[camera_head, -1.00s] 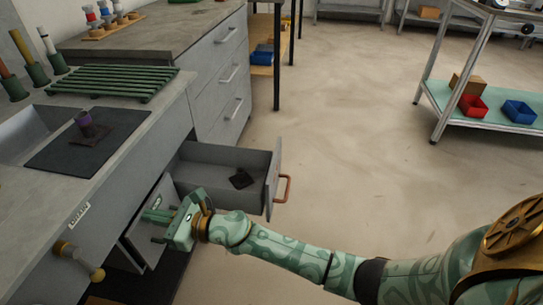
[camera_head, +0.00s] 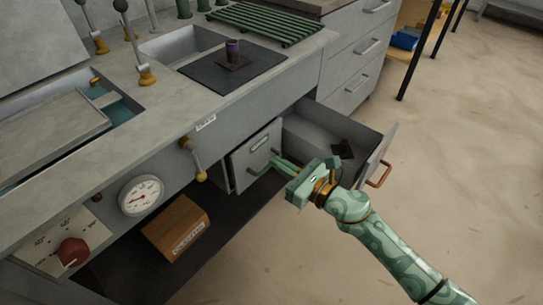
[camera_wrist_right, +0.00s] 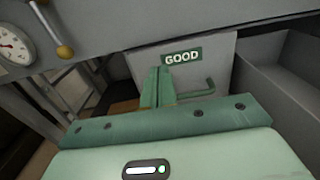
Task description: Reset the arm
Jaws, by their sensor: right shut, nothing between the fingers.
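My right gripper (camera_head: 280,160) is shut and empty, in front of the grey panel (camera_head: 240,177) under the counter. In the right wrist view the fingers (camera_wrist_right: 157,80) are together, just left of the GOOD label (camera_wrist_right: 181,56). A green handle (camera_wrist_right: 200,92) sits below the label, to the right of the fingers. I cannot tell whether the fingers touch the panel. My left gripper is not in view.
An open grey drawer with a copper handle (camera_head: 380,175) juts out beside the panel, with a dark piece (camera_head: 342,150) inside. A lever (camera_head: 192,158), a gauge (camera_head: 141,195) and a red knob (camera_head: 73,251) line the counter front. A cardboard box (camera_head: 176,227) sits below. Floor to the right is clear.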

